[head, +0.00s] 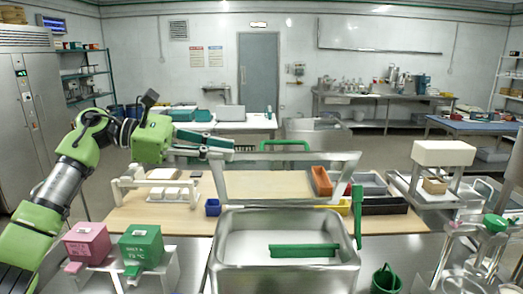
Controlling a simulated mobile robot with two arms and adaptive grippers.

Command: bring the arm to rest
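My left arm (66,180), green and grey, comes in from the left and bends over at the top. My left gripper (231,150) points right above the back part of the wooden work board (265,184). Its two fingers look apart, with nothing visible between them. The gripper overlaps the left end of a raised metal frame (300,157) in the picture; I cannot tell whether they touch. My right gripper is out of view.
A steel basin (240,250) holding a green bar (303,250) stands at front centre. Pink (87,242) and green (141,246) boxes stand at front left. Orange (321,181) and blue (212,207) bins sit on the board. A white-topped device (443,153) stands right.

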